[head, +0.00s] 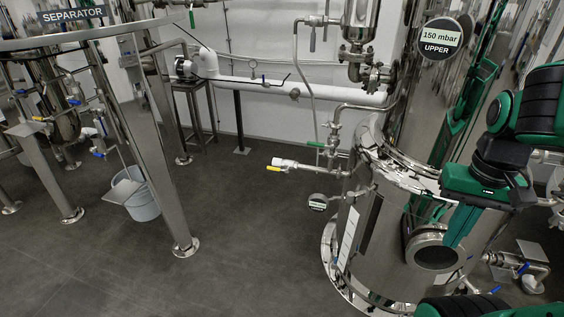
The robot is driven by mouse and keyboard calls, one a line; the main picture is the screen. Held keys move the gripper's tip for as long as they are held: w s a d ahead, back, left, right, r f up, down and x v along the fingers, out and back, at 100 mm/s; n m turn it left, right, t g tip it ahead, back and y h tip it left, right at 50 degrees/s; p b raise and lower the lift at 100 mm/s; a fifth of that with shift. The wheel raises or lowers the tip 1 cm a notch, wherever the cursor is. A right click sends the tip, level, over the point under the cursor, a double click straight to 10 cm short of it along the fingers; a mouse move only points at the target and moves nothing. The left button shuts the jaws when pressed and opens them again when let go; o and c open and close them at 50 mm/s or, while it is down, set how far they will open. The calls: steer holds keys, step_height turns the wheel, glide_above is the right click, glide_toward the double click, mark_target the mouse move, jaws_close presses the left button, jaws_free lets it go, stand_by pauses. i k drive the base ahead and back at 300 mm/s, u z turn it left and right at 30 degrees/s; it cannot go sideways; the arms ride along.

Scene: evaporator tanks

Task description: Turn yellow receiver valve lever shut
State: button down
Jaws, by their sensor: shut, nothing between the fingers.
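The yellow valve lever (273,168) sits at the left end of a short horizontal side pipe (312,168) on the steel receiver tank (375,245). The lever is small here, and its exact angle is hard to tell. My gripper (455,240) hangs on the right with its green fingers pointing down, in front of the tank near a round port. It is shut and empty, well to the right of the yellow lever and apart from it.
A green-handled valve (315,145) is just above the yellow lever. A round tag (318,202) hangs below the side pipe. The separator's steel leg (150,140) and a bucket (142,203) stand left. The floor between (245,240) is clear.

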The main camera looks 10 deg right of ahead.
mark_target(278, 170)
steer(key=z, duration=0.05)
steer(key=i, duration=1.35)
steer(key=u, duration=0.65)
